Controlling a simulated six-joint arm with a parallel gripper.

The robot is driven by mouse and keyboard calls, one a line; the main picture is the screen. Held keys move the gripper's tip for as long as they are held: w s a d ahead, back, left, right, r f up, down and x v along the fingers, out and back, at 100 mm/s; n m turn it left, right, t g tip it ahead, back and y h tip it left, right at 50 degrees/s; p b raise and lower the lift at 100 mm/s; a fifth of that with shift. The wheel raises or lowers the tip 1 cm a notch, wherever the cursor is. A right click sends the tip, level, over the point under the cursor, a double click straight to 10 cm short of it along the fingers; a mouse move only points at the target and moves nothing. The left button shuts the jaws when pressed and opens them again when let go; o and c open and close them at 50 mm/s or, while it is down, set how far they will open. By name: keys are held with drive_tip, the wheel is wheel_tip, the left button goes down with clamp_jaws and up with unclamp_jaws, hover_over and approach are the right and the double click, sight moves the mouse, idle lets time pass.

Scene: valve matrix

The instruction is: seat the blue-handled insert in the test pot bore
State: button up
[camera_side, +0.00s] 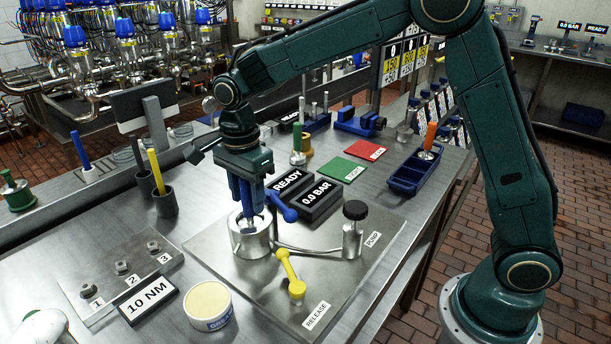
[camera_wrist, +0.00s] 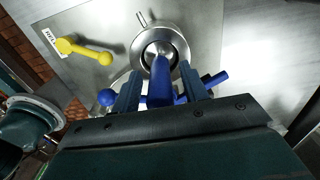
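The test pot (camera_side: 250,239) is a round steel cup standing on the steel plate. In the wrist view its rim (camera_wrist: 179,42) surrounds a dark bore. The blue handle of the insert (camera_wrist: 160,82) points up toward the wrist camera, its lower end at the bore. How deep the insert sits is hidden. My gripper (camera_side: 247,212) points down over the pot. In the wrist view its two fingers (camera_wrist: 160,88) stand on either side of the handle, with a visible gap on each side. A blue lever with a ball end (camera_side: 283,207) crosses beside the fingers.
A yellow release lever (camera_side: 290,273) lies in front of the pot. A black-knobbed pump (camera_side: 354,229) stands to its right, and a READY / 0.0 BAR display (camera_side: 305,198) behind. A tub (camera_side: 208,305) and a bolt plate (camera_side: 122,280) are at left. The plate's front right is clear.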

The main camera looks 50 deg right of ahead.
drive_tip(key=shift+r, duration=0.15)
wheel_tip(320, 180, up, 12)
idle(0.8)
idle(0.5)
drive_tip(key=shift+s+d+r, duration=0.3)
drive_tip(key=shift+s, duration=0.05)
drive_tip(key=s+d+f+n+t, duration=0.1)
drive_tip(key=s+d+n+t, duration=0.1)
drive_tip(key=s+d+n, duration=0.3)
drive_tip(key=s+d+f+n+t, duration=0.1)
drive_tip(key=s+d+n+t, duration=0.2)
drive_tip(key=s+n, duration=1)
drive_tip(key=s+d, duration=0.3)
drive_tip(key=s, duration=0.5)
drive_tip(key=shift+s+d+f+t, duration=0.2)
drive_tip(key=shift+f+t, duration=0.1)
